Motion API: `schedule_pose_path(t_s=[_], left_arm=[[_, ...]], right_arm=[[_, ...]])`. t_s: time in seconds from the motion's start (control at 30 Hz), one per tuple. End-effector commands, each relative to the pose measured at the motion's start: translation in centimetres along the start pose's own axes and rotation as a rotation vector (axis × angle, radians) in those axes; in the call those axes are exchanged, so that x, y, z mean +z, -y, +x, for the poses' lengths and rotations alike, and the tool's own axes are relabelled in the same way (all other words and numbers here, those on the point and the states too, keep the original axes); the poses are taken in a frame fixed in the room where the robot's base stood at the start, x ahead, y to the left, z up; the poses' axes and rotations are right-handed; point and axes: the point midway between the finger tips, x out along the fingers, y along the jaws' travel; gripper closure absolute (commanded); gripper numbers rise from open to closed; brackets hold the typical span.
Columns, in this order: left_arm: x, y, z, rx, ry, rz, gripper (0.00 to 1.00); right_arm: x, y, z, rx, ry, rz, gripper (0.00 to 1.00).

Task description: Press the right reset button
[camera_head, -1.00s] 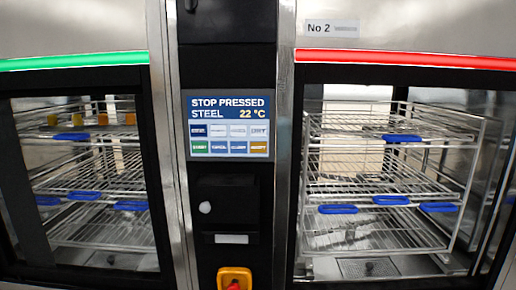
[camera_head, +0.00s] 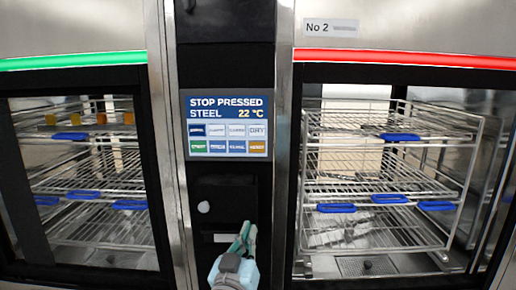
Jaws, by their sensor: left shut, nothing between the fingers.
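A display panel (camera_head: 228,124) on the black column between two washers reads "STOP PRESSED STEEL 22 °C". It has two rows of small tiles, and the orange tile (camera_head: 258,147) at the lower right has lettering too small to read surely. My left gripper (camera_head: 247,232), pale blue with green fingers, is in front of the lower column, right of and below the knob. It is shut and empty, and I cannot tell whether it touches anything. My right gripper is out of view.
The right washer has a lit red bar (camera_head: 405,59) and a "No 2" label (camera_head: 331,28); the left has a green bar (camera_head: 74,61). Both glass doors show wire racks (camera_head: 380,187) with blue clips. The space before the display is clear.

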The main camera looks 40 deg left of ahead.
Motion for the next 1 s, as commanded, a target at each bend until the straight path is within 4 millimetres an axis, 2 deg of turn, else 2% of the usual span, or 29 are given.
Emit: schedule_pose_path(t_s=[0.03, 0.1, 0.2, 0.33, 0.4, 0.5, 0.8, 1.0], left_arm=[[-3.0, -0.7, 0.8, 0.026, -0.095, -0.033, 1.0], [-7.0, -1.7, 1.4, 0.073, -0.225, -0.083, 1.0], [-11.8, -2.9, 1.5, 0.143, -0.376, -0.138, 1.0], [-15.9, -4.1, 1.1, 0.219, -0.501, -0.178, 1.0], [-16.9, -4.5, 0.9, 0.24, -0.532, -0.189, 1.0], [-17.3, -4.6, 0.8, 0.251, -0.546, -0.193, 1.0], [-17.1, -4.5, 1.0, 0.249, -0.542, -0.193, 1.0], [-16.8, -4.2, 2.6, 0.248, -0.542, -0.192, 1.0]], right_arm=[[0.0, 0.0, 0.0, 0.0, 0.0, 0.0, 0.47], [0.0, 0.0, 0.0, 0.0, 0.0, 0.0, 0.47], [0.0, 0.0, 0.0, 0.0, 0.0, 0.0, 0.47], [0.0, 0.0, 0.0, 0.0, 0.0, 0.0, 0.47], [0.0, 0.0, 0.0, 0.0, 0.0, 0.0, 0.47], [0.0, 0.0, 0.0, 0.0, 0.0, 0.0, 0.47], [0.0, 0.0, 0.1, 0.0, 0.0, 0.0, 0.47], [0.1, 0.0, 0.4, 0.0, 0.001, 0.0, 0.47]])
